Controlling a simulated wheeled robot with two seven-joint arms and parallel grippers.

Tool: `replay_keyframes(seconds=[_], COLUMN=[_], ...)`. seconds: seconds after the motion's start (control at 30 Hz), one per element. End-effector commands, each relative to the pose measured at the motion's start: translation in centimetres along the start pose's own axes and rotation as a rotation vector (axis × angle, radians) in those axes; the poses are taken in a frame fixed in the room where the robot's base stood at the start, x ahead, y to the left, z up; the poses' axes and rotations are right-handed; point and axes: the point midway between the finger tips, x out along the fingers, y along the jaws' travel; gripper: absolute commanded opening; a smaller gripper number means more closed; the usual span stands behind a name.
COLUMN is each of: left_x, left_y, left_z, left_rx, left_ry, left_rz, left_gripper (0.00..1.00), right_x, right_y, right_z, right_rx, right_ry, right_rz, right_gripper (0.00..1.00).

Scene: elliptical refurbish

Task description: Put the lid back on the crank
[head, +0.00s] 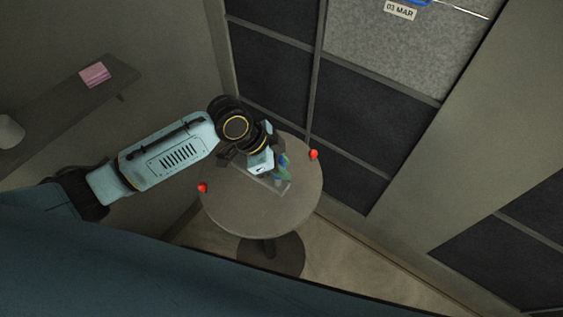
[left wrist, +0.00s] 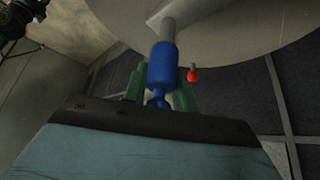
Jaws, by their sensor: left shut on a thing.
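My left gripper (head: 276,170) reaches down over the round grey table. In the left wrist view, the gripper (left wrist: 160,88) is shut on a blue cylindrical piece (left wrist: 161,66), between two green parts. A grey rod (left wrist: 167,30) continues from the blue piece at the top. In the head view, the gripper partly hides small blue and green parts (head: 284,168) above a pale, see-through plate (head: 275,187) on the table. I cannot tell which part is the lid or which is the crank.
The round table (head: 245,216) has a bare front half. A red knob (head: 203,188) is at its left edge and another (head: 314,154) at its right edge. A wall with dark panels (head: 350,145) stands close behind. A shelf (head: 65,100) is at the left.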

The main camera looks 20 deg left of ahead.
Motion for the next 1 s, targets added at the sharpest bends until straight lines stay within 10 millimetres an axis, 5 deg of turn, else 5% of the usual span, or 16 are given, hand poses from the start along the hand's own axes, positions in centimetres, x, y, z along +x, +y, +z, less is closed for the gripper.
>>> replay_keyframes(seconds=[1.0], left_x=[-0.15], left_y=[0.0], left_z=[0.15], left_rx=[0.0], left_ry=[-0.001], left_rz=[0.001], left_gripper=[0.07], right_x=[-0.82], right_y=[-0.03], right_z=[0.04], right_rx=[-0.001], right_ry=[-0.002], right_rz=[-0.001], right_gripper=[0.36])
